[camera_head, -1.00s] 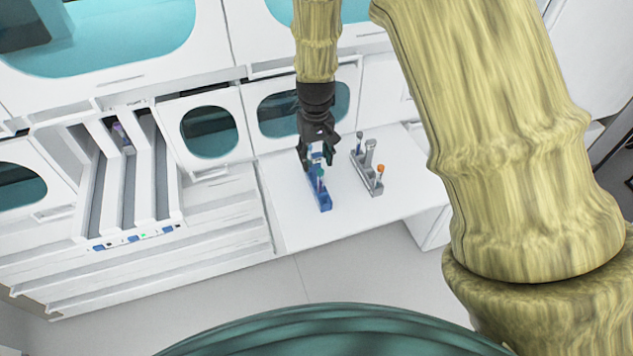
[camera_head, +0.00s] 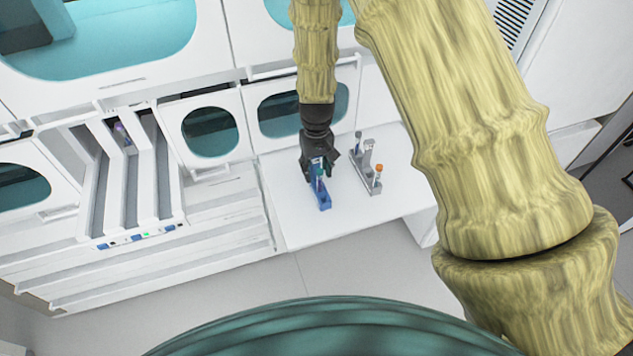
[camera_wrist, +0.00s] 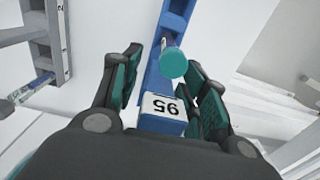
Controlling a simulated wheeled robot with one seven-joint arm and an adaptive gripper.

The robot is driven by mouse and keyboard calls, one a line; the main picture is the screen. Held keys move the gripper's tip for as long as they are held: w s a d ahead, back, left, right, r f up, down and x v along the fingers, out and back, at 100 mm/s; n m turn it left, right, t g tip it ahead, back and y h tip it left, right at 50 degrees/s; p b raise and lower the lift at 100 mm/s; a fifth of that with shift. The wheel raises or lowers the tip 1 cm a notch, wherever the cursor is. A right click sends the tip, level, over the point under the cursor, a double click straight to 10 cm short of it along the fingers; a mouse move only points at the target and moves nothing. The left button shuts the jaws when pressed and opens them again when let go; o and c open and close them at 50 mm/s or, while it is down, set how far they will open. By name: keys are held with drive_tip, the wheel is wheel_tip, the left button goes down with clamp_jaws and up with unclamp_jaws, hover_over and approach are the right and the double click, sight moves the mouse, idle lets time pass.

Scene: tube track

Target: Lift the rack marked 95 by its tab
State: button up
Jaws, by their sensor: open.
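The blue rack (camera_head: 323,200) stands on the white table in the head view, with at least one teal-capped tube in it. In the wrist view the blue rack (camera_wrist: 154,84) runs away from me, and its tab with the white label 95 (camera_wrist: 160,106) lies between my fingers. The label reads upside down. A teal tube cap (camera_wrist: 173,62) rises just beyond the tab. My gripper (camera_wrist: 162,95) is open, one finger on each side of the tab, with gaps visible. In the head view my gripper (camera_head: 319,160) covers the rack's far end.
A grey rack (camera_head: 364,175) with several tubes, one orange-capped, stands just right of the blue rack. A white channelled track unit (camera_head: 130,190) is at left, with a purple-capped tube at its back. The table's front and left portions are clear.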

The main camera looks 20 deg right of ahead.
clamp_jaws()
drive_tip(key=shift+r, duration=0.15)
